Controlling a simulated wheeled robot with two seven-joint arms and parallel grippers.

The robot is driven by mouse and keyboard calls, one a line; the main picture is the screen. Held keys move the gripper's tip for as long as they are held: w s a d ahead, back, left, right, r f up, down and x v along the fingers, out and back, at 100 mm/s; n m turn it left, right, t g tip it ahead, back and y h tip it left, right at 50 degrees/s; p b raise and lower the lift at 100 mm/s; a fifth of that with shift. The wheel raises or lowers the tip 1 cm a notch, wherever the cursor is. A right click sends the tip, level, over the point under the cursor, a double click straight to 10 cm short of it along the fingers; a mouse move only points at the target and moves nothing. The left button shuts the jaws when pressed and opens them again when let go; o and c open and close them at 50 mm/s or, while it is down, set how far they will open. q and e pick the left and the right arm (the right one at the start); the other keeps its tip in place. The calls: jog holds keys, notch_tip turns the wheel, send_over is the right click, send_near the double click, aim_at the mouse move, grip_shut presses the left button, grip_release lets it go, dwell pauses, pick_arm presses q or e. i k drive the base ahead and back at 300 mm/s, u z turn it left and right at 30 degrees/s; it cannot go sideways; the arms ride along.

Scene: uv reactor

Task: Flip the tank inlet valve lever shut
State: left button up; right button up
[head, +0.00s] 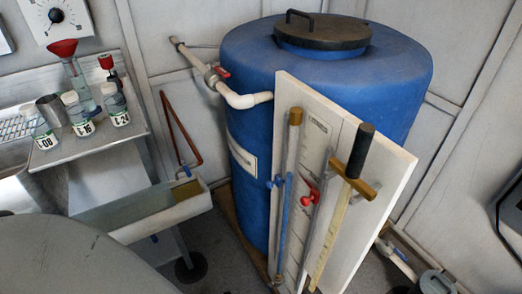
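The blue tank (270,140) stands upright in the middle, with a dark lid (322,36) on top. A white inlet pipe (243,99) enters its upper left side. On this pipe sits the tank inlet valve with a small red lever (222,71). The lever appears to lie roughly along the pipe's upper stretch, but it is too small to be sure of its exact angle. Nothing is touching it. Neither my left gripper nor my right gripper shows in the head view.
At left, a metal bench (90,146) holds labelled bottles (118,112). A trough (166,211) and copper pipe (182,133) stand between bench and tank.

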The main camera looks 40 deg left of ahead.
aim_at(223, 72)
jog(key=k, duration=0.5)
jog(key=u, duration=0.55)
jog(key=i, duration=0.3)
jog(key=u, duration=0.7)
